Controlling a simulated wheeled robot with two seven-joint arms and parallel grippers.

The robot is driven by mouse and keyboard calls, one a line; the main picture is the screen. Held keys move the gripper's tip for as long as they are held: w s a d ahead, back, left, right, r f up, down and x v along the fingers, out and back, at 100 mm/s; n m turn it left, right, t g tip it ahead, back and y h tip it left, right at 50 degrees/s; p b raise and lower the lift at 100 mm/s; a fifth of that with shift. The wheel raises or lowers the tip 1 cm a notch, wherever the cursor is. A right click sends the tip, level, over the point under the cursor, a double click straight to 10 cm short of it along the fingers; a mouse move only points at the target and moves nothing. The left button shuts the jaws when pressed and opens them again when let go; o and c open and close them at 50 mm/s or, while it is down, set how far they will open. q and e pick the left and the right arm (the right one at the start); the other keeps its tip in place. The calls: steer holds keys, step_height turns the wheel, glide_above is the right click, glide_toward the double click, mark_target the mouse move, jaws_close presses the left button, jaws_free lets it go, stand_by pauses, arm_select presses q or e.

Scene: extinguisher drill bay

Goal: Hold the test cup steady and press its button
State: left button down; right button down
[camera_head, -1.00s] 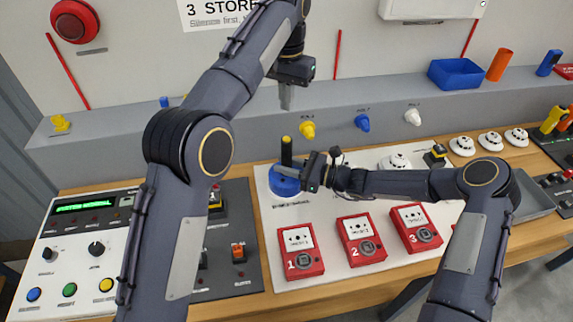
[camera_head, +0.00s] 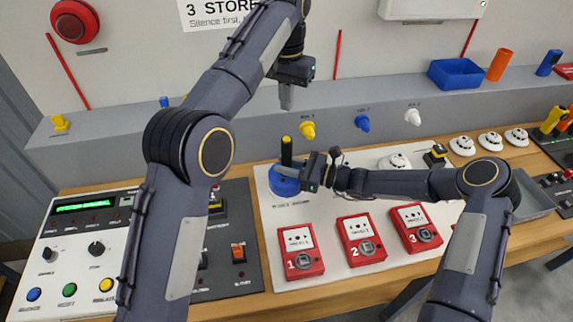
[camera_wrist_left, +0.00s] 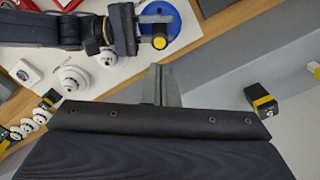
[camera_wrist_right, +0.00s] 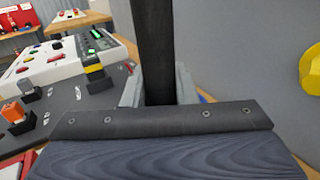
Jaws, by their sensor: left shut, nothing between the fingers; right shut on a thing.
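The test cup shows in the head view as a black upright post (camera_head: 286,158) with a yellow button (camera_head: 286,140) on top, standing on a round blue base (camera_head: 283,187). My right gripper (camera_head: 290,171) is shut around the post from the right, low down near the base. In the right wrist view the post (camera_wrist_right: 155,50) stands between its fingers. My left gripper (camera_head: 286,103) is shut and empty, pointing down above the button with a gap. In the left wrist view the button (camera_wrist_left: 160,42) lies beyond the left fingertips (camera_wrist_left: 158,70).
Three red call points (camera_head: 300,252) lie on the white board in front of the cup. A control panel (camera_head: 80,250) is at the left. Yellow, blue and white knobs line the grey ledge (camera_head: 240,135) behind. White detectors (camera_head: 462,146) are at the right.

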mark_target(283, 143)
arm_select(q)
steer(key=m+t+h, duration=0.2)
steer(key=m, duration=0.2)
steer(key=m+t+h, duration=0.2)
steer(key=m, duration=0.2)
steer(key=a+r+m+t+h, duration=0.1)
steer(key=m+t+h, duration=0.1)
steer(key=m, duration=0.2)
steer(key=shift+s+t, duration=0.4)
steer(key=shift+f, duration=4.35)
steer(key=shift+f, duration=0.45)
